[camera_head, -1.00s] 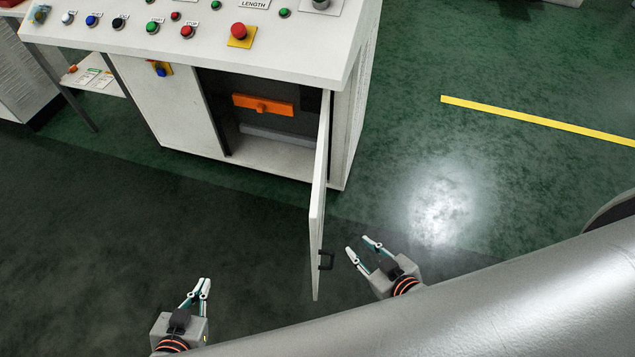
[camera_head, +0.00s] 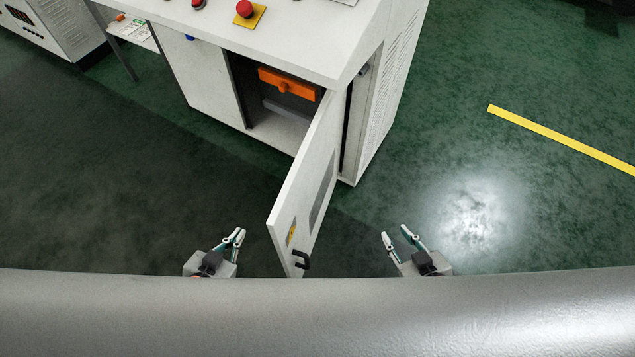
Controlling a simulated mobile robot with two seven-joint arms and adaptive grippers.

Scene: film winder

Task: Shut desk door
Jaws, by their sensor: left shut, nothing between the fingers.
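The desk door (camera_head: 312,180) is a white panel hinged at the right side of the cabinet opening. It stands open, swung out toward me, with a black handle (camera_head: 302,261) near its free end. My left gripper (camera_head: 238,233) is shut and empty, to the left of the door's free end and apart from it. My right gripper (camera_head: 395,232) is open and empty, to the right of the door and handle, with a clear gap between. The white desk (camera_head: 200,85) stands behind, its compartment exposed.
Inside the compartment is an orange part (camera_head: 288,84). The desktop carries a red button on a yellow plate (camera_head: 249,13). A side table (camera_head: 135,35) stands at upper left. The green floor (camera_head: 440,130) with a yellow line (camera_head: 560,140) is free to the right.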

